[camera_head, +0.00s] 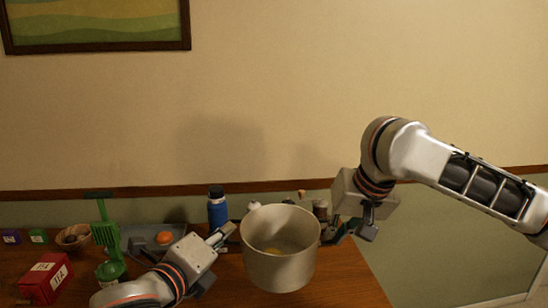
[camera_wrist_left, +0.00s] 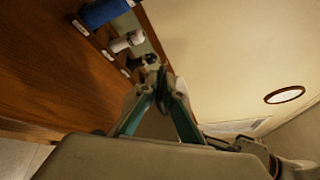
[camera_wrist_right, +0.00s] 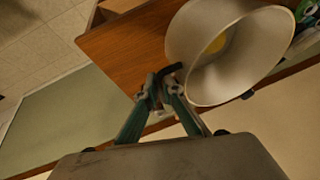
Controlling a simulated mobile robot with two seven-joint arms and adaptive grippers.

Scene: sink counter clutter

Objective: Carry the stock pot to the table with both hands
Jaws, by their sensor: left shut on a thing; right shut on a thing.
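The stock pot (camera_head: 280,270) is a pale grey, open pot in the middle of the head view, roughly upright. It also shows large in the right wrist view (camera_wrist_right: 186,52), with something yellow inside. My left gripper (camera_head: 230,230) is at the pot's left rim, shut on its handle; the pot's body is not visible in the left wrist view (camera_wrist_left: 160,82). My right gripper (camera_head: 330,236) is at the right side, shut on the dark handle, which shows between the fingertips in the right wrist view (camera_wrist_right: 162,82). Whether the pot's base touches the wood is unclear.
The wooden tabletop (camera_head: 345,280) is bare at the right. A blue bottle (camera_head: 217,208) and small jars (camera_head: 320,208) stand behind the pot. A red box (camera_head: 45,278), a bowl (camera_head: 73,236), green utensils (camera_head: 106,232) and a grey tray (camera_head: 140,238) crowd the left. A wall rises behind.

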